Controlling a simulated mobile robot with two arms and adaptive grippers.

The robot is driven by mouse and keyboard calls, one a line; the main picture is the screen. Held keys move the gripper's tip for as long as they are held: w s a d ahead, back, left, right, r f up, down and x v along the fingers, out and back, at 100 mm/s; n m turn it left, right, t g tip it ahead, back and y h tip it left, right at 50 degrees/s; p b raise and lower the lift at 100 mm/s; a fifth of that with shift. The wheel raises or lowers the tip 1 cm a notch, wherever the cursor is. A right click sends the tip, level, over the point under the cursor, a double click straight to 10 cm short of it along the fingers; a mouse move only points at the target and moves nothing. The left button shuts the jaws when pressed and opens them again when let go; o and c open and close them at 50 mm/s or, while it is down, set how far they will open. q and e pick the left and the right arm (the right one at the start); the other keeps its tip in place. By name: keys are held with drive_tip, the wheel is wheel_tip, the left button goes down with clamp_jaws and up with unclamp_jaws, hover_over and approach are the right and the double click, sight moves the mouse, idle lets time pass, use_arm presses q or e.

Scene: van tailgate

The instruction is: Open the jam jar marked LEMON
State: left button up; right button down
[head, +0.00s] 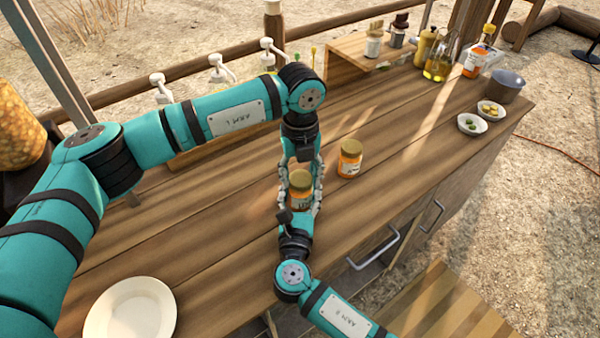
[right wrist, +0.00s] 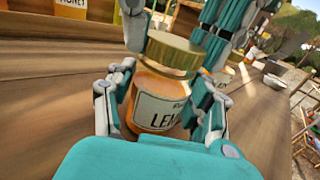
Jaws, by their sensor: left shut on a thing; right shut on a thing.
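The jam jar (head: 300,195) stands upright on the wooden counter between my two grippers. In the right wrist view its label (right wrist: 157,112) shows "LEM", with the rest hidden by a finger. Its gold lid (right wrist: 172,52) sits on top of the orange jar. My right gripper (head: 301,207) is shut on the jar's body, a finger on each side. My left gripper (head: 301,174) comes from the far side and is shut at the lid. A second orange jar (head: 350,160) with a gold lid stands to the right, apart from both grippers; its label is unreadable here.
A white plate (head: 130,310) lies at the front left. Two small bowls (head: 471,124) and a grey pot (head: 507,86) stand at the right end. Bottles and a small raised shelf (head: 350,50) are at the back. White pump taps (head: 216,66) line the far edge.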

sight(300, 177)
use_arm(q)
drive_tip(key=n, duration=0.9)
drive_tip(key=shift+w, duration=0.1)
drive_tip(key=shift+r, duration=0.2)
drive_tip(key=shift+r, duration=0.95)
drive_tip(key=shift+r, duration=2)
use_arm(e)
drive_tip(key=shift+c, duration=2.1)
unclamp_jaws()
